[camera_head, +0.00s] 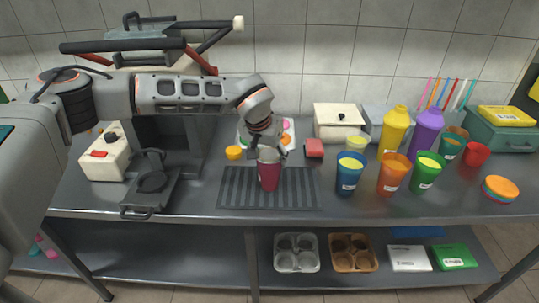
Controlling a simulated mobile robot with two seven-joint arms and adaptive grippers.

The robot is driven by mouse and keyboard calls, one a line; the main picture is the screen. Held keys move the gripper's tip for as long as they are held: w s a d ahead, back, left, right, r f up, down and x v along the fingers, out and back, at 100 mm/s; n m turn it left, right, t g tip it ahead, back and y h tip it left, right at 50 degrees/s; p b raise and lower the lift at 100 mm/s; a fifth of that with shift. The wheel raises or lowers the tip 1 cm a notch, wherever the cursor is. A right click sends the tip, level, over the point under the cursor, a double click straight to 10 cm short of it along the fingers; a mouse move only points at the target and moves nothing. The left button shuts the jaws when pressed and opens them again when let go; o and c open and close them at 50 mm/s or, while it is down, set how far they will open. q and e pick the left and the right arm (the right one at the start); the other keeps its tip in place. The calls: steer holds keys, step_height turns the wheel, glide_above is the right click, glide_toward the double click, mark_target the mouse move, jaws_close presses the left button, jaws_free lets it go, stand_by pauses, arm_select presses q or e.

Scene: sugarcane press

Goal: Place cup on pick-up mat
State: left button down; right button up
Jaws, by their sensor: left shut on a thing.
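A dark pink-red cup (269,178) stands upright over the dark ribbed mat (231,190) near the middle of the counter. I cannot tell whether its base touches the mat. My left gripper (271,152) comes down from above and behind and is shut on the cup near its rim. The gripper partly hides the cup's back edge. My right gripper does not show.
Blue (350,176), orange (392,178) and green (427,175) cups stand right of the mat. Yellow (394,132) and purple (425,134) bottles stand behind them. A red sponge (314,148) lies behind the mat. A black press part (151,182) lies left.

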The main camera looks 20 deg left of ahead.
arm_select(q)
steer(key=c, duration=0.9)
jaws_free()
steer(key=shift+o, duration=0.2)
steer(key=shift+f, duration=0.1)
